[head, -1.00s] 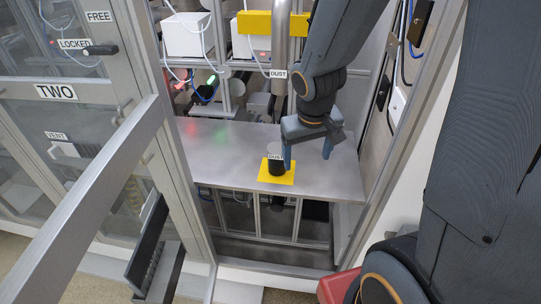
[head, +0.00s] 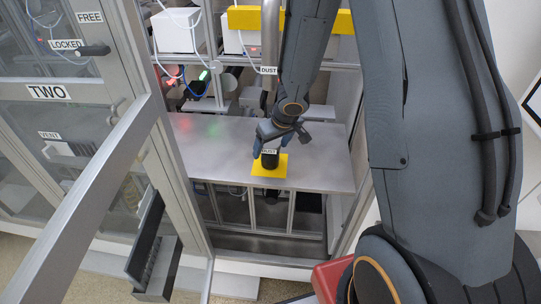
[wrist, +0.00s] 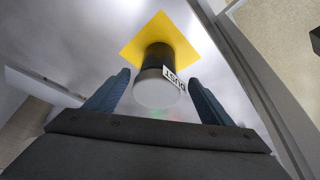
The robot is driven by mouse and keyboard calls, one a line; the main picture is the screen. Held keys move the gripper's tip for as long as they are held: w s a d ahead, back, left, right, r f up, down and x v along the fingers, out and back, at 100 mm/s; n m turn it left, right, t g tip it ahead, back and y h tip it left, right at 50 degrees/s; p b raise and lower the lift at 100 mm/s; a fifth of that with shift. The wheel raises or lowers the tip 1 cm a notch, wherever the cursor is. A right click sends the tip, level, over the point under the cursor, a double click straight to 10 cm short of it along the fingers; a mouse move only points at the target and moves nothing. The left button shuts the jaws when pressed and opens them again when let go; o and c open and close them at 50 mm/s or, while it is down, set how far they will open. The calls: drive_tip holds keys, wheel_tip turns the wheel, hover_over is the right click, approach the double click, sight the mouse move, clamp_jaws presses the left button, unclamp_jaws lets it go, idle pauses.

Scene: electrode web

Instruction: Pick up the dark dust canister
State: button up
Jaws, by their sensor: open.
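The dark dust canister (head: 269,160) stands on a yellow square pad (head: 262,171) on the metal shelf, with a white DUST label on its side. In the wrist view the canister (wrist: 158,77) shows its pale round end and sits between the two blue fingers. My gripper (head: 268,148) is open at the canister in the head view, partly hiding it. In the wrist view my gripper (wrist: 163,92) has a visible gap between each finger and the canister.
The metal shelf (head: 215,150) is clear to the left of the pad. A vertical DUST pipe (head: 270,40) and a yellow bar (head: 243,18) are behind. An open framed door (head: 85,200) stands at left, and the cabinet frame rises at right.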

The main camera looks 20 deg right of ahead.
drive_tip(key=shift+w+b+x, duration=0.15)
drive_tip(key=shift+b+x, duration=0.55)
drive_tip(key=shift+x, duration=0.8)
drive_tip(key=shift+w+b+x, duration=0.2)
drive_tip(key=shift+b+x, duration=0.45)
drive_tip(key=shift+x, duration=0.8)
drive_tip(key=shift+d+r, duration=0.1)
drive_tip(key=shift+r, duration=0.05)
drive_tip(key=shift+c, duration=0.4)
drive_tip(key=c, duration=1.4)
